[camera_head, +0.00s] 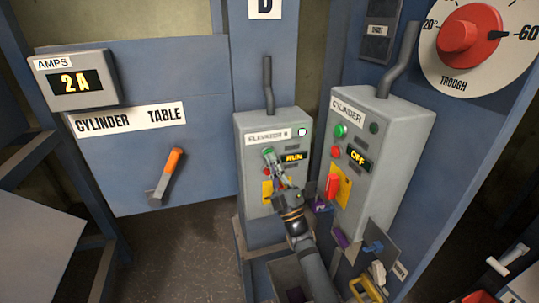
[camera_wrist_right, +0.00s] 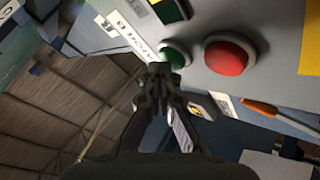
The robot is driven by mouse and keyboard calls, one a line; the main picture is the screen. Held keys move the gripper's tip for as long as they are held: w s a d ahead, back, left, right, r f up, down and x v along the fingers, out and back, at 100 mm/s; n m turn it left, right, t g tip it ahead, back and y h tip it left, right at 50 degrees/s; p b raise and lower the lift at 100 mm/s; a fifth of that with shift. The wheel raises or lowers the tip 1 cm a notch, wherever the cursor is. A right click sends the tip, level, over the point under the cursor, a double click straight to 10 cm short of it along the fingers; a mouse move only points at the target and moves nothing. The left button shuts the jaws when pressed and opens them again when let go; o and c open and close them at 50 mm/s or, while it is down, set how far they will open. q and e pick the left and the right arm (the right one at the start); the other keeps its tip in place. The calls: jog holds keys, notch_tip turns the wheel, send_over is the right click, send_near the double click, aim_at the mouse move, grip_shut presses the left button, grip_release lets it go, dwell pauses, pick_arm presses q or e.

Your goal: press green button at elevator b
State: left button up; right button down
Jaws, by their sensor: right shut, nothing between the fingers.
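The grey elevator B control box (camera_head: 251,125) hangs on the blue post in the head view. Its green button (camera_head: 268,151) is at the upper left of the box face, and its display (camera_head: 293,157) reads RUN. My right gripper (camera_head: 271,163) is shut and empty, with its fingertips at the green button. In the right wrist view the closed fingertips (camera_wrist_right: 158,70) overlap the lower left edge of the green button (camera_wrist_right: 177,50). I cannot tell whether they touch it. The red button (camera_wrist_right: 230,56) is beside it. My left gripper is not in view.
The cylinder box (camera_head: 372,130) stands close on the right, with its display (camera_head: 358,158) reading OFF and a red lever (camera_head: 332,186). An orange-handled switch (camera_head: 172,165) is on the cylinder table panel at left. Several small parts lie below the cylinder box.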

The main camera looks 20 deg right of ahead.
jog(key=shift+s, duration=0.65)
jog(key=s+p, duration=0.2)
jog(key=s, duration=0.3)
jog(key=shift+d+p, duration=0.1)
jog(key=shift+p, duration=0.2)
jog(key=shift+f, duration=0.1)
